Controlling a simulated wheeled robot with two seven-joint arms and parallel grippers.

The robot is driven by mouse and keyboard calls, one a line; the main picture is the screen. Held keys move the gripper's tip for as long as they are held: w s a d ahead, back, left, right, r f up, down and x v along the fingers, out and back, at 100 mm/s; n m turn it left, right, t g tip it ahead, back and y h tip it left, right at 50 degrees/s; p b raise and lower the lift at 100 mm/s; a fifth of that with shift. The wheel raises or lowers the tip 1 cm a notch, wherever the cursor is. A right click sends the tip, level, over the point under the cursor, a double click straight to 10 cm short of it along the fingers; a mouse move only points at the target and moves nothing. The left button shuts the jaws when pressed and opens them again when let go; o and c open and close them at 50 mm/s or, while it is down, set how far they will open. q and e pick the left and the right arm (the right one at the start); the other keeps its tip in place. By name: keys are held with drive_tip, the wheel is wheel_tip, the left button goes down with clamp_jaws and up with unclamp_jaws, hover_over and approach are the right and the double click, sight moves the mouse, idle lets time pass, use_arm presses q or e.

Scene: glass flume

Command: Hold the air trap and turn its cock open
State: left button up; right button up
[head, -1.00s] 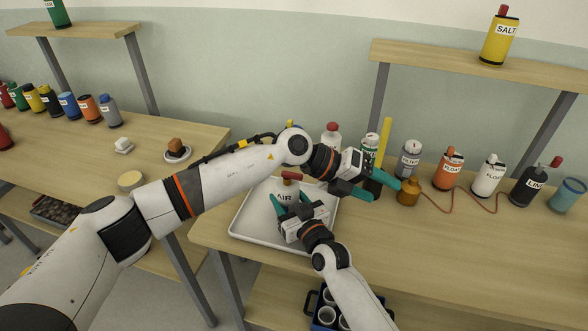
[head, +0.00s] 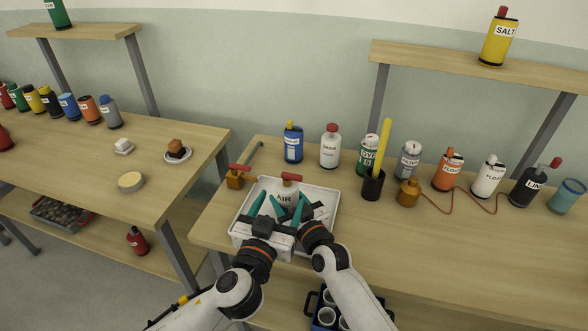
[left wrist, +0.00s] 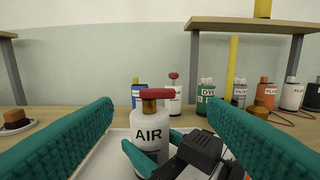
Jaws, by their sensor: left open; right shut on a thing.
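The air trap (head: 285,196) is a white bottle labelled AIR, standing upright in the white tray. Its red cock (head: 291,177) lies crosswise on top; in the left wrist view the cock (left wrist: 157,94) is a level bar. My right gripper (head: 291,201) is shut on the trap's body. My left gripper (head: 277,208) is open on the near side of the trap, pointing at it. In the left wrist view its teal fingers lie wide to either side of the trap (left wrist: 150,130), apart from the cock. The trap's lower part is partly hidden by the grippers.
The white tray (head: 240,228) surrounds the trap. A brass valve with a red handle (head: 236,177) stands left of it. Blue (head: 293,143) and white DRAIN (head: 330,147) bottles stand behind. A dark cup with a yellow rod (head: 373,184) stands to the right. The right bench front is clear.

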sight(291, 177)
use_arm(q)
drive_tip(key=x, duration=1.1)
drive_tip(key=shift+w+a+f, duration=0.1)
drive_tip(key=shift+w, duration=0.35)
drive_tip(key=shift+c, duration=0.6)
